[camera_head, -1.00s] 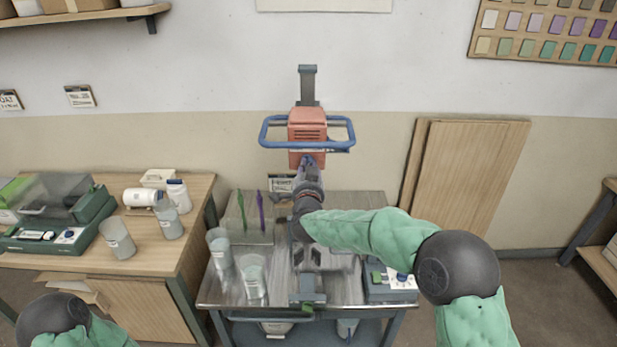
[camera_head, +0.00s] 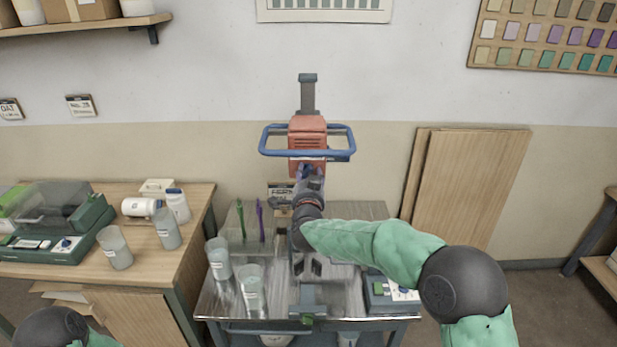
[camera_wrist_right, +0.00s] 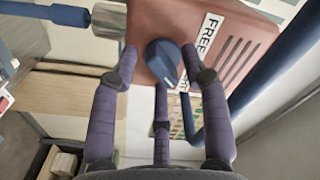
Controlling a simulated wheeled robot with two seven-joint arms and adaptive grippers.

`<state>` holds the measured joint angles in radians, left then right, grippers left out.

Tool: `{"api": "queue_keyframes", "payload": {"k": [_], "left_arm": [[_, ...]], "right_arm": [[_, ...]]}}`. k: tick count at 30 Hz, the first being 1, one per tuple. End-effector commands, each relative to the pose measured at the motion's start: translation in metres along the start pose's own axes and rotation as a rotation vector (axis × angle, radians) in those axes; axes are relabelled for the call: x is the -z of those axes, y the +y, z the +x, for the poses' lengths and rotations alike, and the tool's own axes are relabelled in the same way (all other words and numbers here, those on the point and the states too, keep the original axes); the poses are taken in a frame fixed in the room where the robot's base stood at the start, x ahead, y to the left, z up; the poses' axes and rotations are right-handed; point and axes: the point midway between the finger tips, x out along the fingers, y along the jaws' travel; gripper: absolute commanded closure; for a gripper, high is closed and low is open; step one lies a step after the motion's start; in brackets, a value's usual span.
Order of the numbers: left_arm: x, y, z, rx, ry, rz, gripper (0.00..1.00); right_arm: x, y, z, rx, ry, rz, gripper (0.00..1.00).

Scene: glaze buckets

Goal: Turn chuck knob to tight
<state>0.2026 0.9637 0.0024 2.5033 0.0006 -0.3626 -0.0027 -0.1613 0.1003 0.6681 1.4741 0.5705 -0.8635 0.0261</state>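The red mixer motor head (camera_head: 307,135) hangs on a grey post by the wall, with a blue bar handle around it. In the right wrist view, the blue chuck knob (camera_wrist_right: 162,62) sits on the red housing (camera_wrist_right: 230,45), near a white label (camera_wrist_right: 208,35) reading FREE. My right gripper (camera_head: 308,176) is up against the front underside of the motor head. In the wrist view its purple fingers (camera_wrist_right: 160,62) are spread on both sides of the knob, with gaps visible. Contact with the knob cannot be told. My left gripper is out of view.
The metal cart (camera_head: 345,209) below carries clear cups (camera_head: 252,288), green and purple sticks, and a small control box (camera_head: 385,292). A wooden table (camera_head: 150,240) stands at left. Wooden boards (camera_head: 475,185) lean on the wall at right.

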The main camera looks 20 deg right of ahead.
Motion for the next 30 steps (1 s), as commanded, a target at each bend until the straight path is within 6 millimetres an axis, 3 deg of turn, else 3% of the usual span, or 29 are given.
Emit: {"api": "queue_keyframes", "payload": {"k": [11,24,30], "left_arm": [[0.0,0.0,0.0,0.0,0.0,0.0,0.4],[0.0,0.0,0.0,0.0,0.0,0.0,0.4],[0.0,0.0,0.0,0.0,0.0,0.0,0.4]], "right_arm": [[-0.001,0.0,-0.01,0.0,-0.002,-0.001,0.54],[0.0,-0.001,-0.088,0.002,-0.001,-0.001,0.54],[-0.001,0.0,-0.113,0.001,-0.001,-0.001,0.54]]}}
